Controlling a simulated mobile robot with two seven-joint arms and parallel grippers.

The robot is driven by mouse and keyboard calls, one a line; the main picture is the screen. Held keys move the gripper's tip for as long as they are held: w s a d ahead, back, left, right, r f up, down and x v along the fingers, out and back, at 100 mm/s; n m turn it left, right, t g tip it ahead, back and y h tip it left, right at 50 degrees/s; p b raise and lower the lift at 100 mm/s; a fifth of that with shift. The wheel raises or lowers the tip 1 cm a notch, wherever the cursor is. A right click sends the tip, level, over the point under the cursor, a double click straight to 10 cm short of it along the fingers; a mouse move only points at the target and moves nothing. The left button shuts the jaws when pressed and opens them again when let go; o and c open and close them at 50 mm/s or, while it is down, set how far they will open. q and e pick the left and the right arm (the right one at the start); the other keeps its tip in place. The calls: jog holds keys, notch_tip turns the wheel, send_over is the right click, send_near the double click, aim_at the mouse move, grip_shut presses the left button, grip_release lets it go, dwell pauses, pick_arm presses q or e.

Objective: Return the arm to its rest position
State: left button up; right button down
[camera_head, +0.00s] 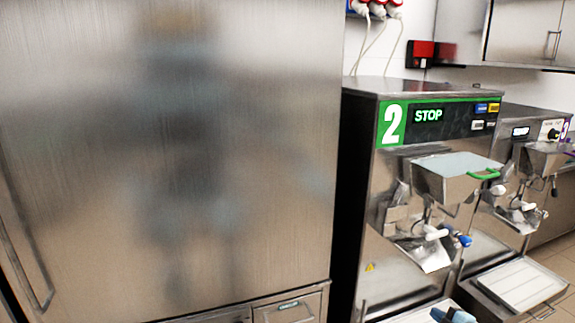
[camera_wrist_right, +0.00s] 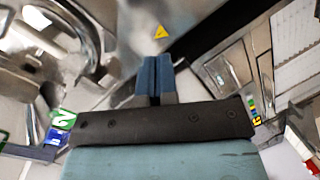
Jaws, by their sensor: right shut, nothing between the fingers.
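My right gripper (camera_head: 441,314) shows as a small blue part at the bottom edge of the head view, in front of the lower front of batch freezer 2 (camera_head: 375,255). In the right wrist view its two blue fingers (camera_wrist_right: 154,62) are together, with nothing between them. They point toward a metal surface with a yellow warning triangle (camera_wrist_right: 160,32). Most of the right arm is out of the head view. My left gripper is in neither view.
A large steel cabinet (camera_head: 170,150) fills the left of the head view. Batch freezer 2 has a display reading STOP, a hopper with a green handle (camera_head: 483,174) and a blue-tipped lever (camera_head: 463,240). Freezer 3 (camera_head: 515,120) stands to its right. A dark gap separates cabinet and freezer 2.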

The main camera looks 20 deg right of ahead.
jog(key=s+a+f+m+g+y+p, duration=0.15)
jog(key=s+a, duration=0.25)
jog(key=a, duration=0.4)
jog(key=s+a+f+m, duration=0.2)
jog(key=s+a+f, duration=0.1)
jog(key=a, duration=0.5)
jog(key=s+a+f+m+g, duration=0.1)
jog(key=s+a+f, duration=0.25)
jog(key=a, duration=0.45)
jog(key=s+a+r+m+g+y+p, duration=0.1)
jog(key=s+a+r+m, duration=0.1)
jog(key=s+a, duration=0.3)
jog(key=s+a+r+m+g+y+p, duration=0.1)
jog(key=s+a, duration=0.4)
jog(key=a, duration=0.9)
notch_tip(320, 180, up, 3)
jog(key=shift+s+f+m, duration=0.2)
jog(key=shift+s+m, duration=0.15)
jog(key=shift+m, duration=0.5)
